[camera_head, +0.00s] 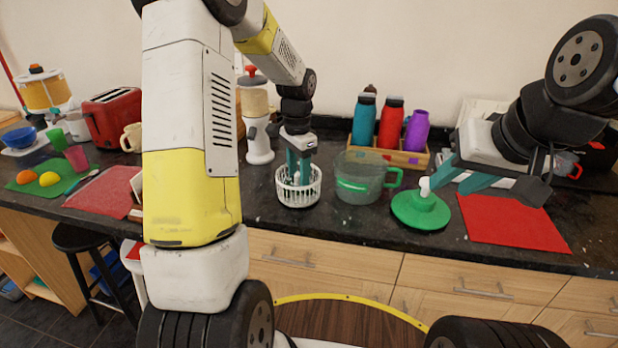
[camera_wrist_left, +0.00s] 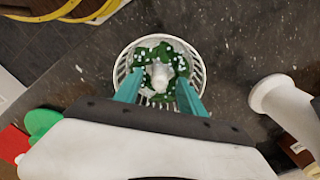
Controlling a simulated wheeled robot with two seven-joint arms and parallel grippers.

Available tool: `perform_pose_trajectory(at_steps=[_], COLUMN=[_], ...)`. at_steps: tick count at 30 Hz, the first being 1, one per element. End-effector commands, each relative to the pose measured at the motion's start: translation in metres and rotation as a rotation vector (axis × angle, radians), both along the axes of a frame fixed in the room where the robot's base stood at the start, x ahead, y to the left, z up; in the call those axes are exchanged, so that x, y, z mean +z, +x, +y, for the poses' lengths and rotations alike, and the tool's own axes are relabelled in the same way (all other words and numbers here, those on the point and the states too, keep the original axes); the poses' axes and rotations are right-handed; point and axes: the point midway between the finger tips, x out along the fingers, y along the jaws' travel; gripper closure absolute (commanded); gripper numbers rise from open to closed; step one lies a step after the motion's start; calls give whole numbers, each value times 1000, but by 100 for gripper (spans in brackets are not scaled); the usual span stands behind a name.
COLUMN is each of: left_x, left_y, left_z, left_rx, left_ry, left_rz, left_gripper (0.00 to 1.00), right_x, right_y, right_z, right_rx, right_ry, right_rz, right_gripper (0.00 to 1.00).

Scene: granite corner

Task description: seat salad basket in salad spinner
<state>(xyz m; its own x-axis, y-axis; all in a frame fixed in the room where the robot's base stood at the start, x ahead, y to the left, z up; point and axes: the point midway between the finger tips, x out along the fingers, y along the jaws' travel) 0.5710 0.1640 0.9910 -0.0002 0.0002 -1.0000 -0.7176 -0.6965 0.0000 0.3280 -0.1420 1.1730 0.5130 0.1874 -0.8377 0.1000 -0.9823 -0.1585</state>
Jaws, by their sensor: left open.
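The white slatted salad basket (camera_head: 298,196) stands on the dark counter. In the left wrist view the basket (camera_wrist_left: 203,72) holds green leaves with white bits around a white centre post (camera_wrist_left: 161,76). My left gripper (camera_head: 298,172) points down over the basket. In the wrist view its open teal fingers (camera_wrist_left: 160,92) lie on either side of the post, apart from it. The clear spinner bowl (camera_head: 358,184) with a green handle stands just right of the basket. The green lid (camera_head: 421,213) with a white knob lies further right. My right gripper (camera_head: 458,178) is beside that knob; its grip is unclear.
A wooden rack (camera_head: 402,158) with teal, red and purple bottles stands behind the bowl. A white appliance (camera_head: 258,140) stands behind left of the basket. A red mat (camera_head: 515,222) lies right of the lid. The counter's front edge is close to the basket.

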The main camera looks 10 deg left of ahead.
Motion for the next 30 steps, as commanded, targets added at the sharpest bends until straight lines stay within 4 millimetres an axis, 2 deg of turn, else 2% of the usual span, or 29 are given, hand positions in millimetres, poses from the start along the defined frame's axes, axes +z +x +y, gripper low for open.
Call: perform_pose_trajectory(at_steps=[3, 6, 14, 15, 22, 30], left_x=[-20, -31, -35, -35, -34, -34], left_y=[-1, -1, 0, 0, 0, 0], left_z=[1, 0, 0, 0, 0, 0], left_rx=[0, 0, 1, 1, 1, 1], left_ry=[1, 0, 0, 0, 0, 0], left_rz=[4, 1, 0, 0, 0, -1], left_gripper=[53, 53, 53, 55, 100, 100], right_x=[0, 0, 0, 0, 0, 0], right_y=[0, 0, 0, 0, 0, 0], right_z=[0, 0, 0, 0, 0, 0], right_rx=[0, 0, 0, 0, 0, 0], right_ry=[0, 0, 0, 0, 0, 0], right_rz=[0, 0, 0, 0, 0, 0], right_gripper=[64, 64, 64, 64, 64, 64])
